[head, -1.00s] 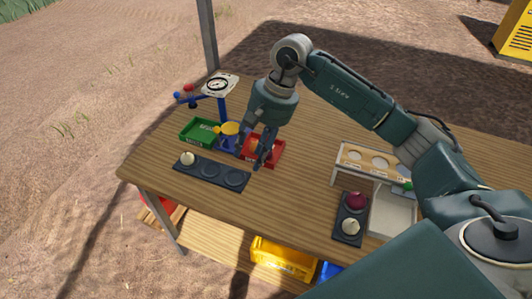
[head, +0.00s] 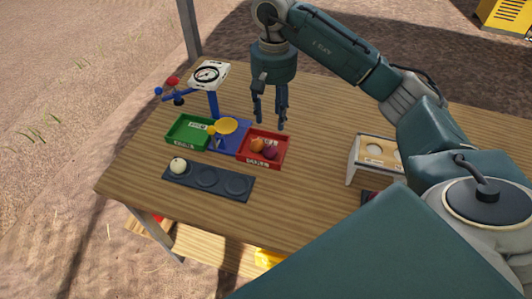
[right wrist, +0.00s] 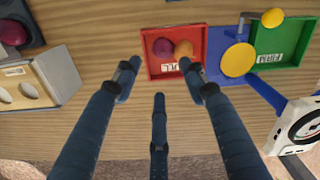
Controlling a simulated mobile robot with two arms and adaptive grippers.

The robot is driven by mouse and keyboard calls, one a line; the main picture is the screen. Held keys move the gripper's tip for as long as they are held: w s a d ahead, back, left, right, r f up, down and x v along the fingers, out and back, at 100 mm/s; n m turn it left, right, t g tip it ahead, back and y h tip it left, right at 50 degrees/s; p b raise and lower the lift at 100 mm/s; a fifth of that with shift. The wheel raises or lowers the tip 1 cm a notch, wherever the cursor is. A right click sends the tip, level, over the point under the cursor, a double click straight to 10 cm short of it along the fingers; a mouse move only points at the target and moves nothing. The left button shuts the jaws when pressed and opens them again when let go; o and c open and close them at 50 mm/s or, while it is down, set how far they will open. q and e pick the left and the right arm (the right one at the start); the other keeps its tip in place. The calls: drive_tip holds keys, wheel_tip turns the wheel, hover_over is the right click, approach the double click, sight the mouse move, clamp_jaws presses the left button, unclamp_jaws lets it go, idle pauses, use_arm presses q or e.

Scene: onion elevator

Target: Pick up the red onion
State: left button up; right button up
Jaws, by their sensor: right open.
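A dark red onion (head: 270,153) lies beside an orange-brown onion (head: 257,144) in the red tray (head: 285,150). In the right wrist view the red onion (right wrist: 162,47) and brown onion (right wrist: 183,48) touch or nearly touch. Another red onion (right wrist: 12,32) sits on a dark holder at the upper left of that view; in the head view my arm mostly hides that holder. My right gripper (head: 270,121) points down, open and empty, just above and behind the red tray. Its spread fingers (right wrist: 159,72) also show in the right wrist view. My left gripper is out of view.
A green tray (head: 187,133) and a blue part with a yellow pan (head: 227,125) adjoin the red tray. A dial scale (head: 210,73) stands behind. A dark strip (head: 208,181) holds a pale onion (head: 178,165) in front. A holed stand (head: 375,153) is at right.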

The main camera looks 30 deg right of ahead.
drive_tip(key=f+b, duration=0.3)
drive_tip(key=f, duration=0.1)
drive_tip(key=shift+w+f, duration=0.1)
drive_tip(key=shift+w, duration=0.15)
drive_tip(key=shift+f, duration=0.3)
wheel_tip(320, 180, down, 4)
drive_tip(key=shift+f+p, duration=0.2)
drive_tip(key=shift+p, duration=0.1)
wheel_tip(320, 180, down, 6)
drive_tip(key=shift+w+r+p, duration=0.1)
drive_tip(key=shift+r+p, duration=0.15)
drive_tip(key=shift+p, duration=0.65)
drive_tip(key=shift+f, duration=0.25)
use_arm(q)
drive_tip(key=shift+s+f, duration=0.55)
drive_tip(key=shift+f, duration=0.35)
use_arm(e)
drive_tip(key=c, duration=0.8)
drive_tip(key=shift+r, duration=0.15)
wheel_tip(320, 180, up, 12)
drive_tip(key=b, duration=0.2)
use_arm(q)
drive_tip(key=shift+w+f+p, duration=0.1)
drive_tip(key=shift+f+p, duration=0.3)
drive_tip(key=shift+p, duration=0.2)
use_arm(e)
wheel_tip(320, 180, up, 8)
hover_over(270, 147)
